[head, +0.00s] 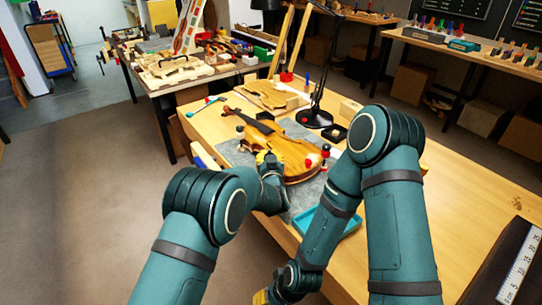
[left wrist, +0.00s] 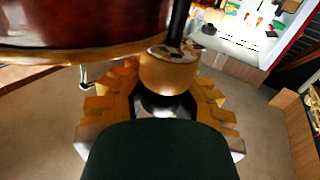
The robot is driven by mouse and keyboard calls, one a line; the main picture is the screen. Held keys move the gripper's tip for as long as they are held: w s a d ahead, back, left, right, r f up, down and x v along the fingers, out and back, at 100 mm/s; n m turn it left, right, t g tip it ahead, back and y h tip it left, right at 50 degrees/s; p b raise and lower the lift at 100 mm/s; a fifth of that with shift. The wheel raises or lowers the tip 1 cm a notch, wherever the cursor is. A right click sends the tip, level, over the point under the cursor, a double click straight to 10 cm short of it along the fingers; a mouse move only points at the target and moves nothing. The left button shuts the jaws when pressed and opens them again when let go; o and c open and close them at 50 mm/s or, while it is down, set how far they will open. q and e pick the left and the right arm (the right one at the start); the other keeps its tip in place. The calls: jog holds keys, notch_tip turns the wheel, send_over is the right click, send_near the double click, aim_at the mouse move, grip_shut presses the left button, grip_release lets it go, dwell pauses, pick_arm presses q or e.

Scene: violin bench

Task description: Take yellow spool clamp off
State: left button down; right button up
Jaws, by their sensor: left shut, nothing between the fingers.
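The violin (head: 285,150) lies on a grey mat on the wooden bench, with several small clamps on its edge. In the left wrist view its dark red-brown body (left wrist: 80,25) fills the upper left. The yellow spool clamp (left wrist: 168,72) stands at the violin's edge, a dark rod rising from it. My left gripper (head: 264,160) is at the near edge of the violin, close to the spool. It is shut, with nothing held. Its ridged yellow fingers also show around the spool in the left wrist view. My right gripper (head: 262,297) is low at the bottom edge, mostly cut off.
A teal tray (head: 337,222) lies near the front of the bench, partly behind my right arm. Red-capped clamps (head: 314,159) stand on the violin's right side. A black lamp base (head: 314,118) and wooden plate (head: 268,95) are behind it. The bench's right side is largely clear.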

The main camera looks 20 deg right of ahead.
pick_arm(q)
jog(key=shift+s+a+f+n+g+y, duration=0.1)
jog(key=shift+a+n+g+y, duration=0.1)
jog(key=shift+n+y, duration=1.4)
jog(key=shift+a+r+n+g+y, duration=0.15)
jog(key=shift+n+y, duration=0.7)
jog(key=shift+y, duration=1.35)
jog(key=shift+s+a+f+n+g+y, duration=0.15)
jog(key=shift+a+n+g+y, duration=0.1)
jog(key=shift+n+y, duration=1.35)
jog(key=shift+y, duration=0.6)
jog(key=c, duration=0.7)
grip_release()
jog(key=shift+w+a, duration=0.1)
jog(key=shift+r, duration=0.25)
notch_tip(320, 180, up, 10)
jog(key=shift+f, duration=0.15)
